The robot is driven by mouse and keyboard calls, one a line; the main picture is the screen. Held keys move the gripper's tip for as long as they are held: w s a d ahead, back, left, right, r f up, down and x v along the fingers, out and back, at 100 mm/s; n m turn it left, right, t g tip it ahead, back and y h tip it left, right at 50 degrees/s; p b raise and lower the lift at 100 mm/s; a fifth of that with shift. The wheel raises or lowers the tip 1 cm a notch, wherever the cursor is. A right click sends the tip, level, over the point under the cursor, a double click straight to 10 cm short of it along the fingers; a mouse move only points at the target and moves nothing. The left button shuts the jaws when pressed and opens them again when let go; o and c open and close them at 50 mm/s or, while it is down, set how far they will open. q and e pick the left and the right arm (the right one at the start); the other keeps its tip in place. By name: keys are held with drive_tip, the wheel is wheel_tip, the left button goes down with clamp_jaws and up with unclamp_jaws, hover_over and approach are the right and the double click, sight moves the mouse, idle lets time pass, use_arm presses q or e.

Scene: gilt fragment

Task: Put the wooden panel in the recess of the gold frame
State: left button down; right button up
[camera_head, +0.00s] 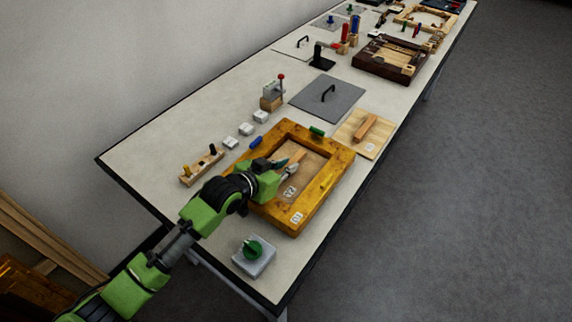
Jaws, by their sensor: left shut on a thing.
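The gold frame (335,180) lies flat near the front end of the long table. A brown wooden panel (313,165) with a wooden bar handle (299,156) and a white label shows within the frame's opening. I cannot tell whether it sits fully down in the recess. My left gripper (287,169) reaches over the frame's left side and is shut on the panel's handle. The gripper and wrist hide part of the panel and the frame's left rail. My right gripper is out of view.
A paler board (376,142) with a bar handle lies right of the frame. A grey plate (327,94) lies behind it. A green knob on a grey block (254,254) stands in front. Small white blocks (246,129) and a peg holder (202,168) stand left.

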use_arm(q)
drive_tip(key=c, duration=2)
unclamp_jaws()
drive_tip(key=shift+o, duration=0.2)
drive_tip(key=shift+r, duration=0.1)
drive_tip(key=b+v, duration=0.1)
drive_tip(key=v, duration=1.1)
drive_tip(key=shift+s, duration=0.1)
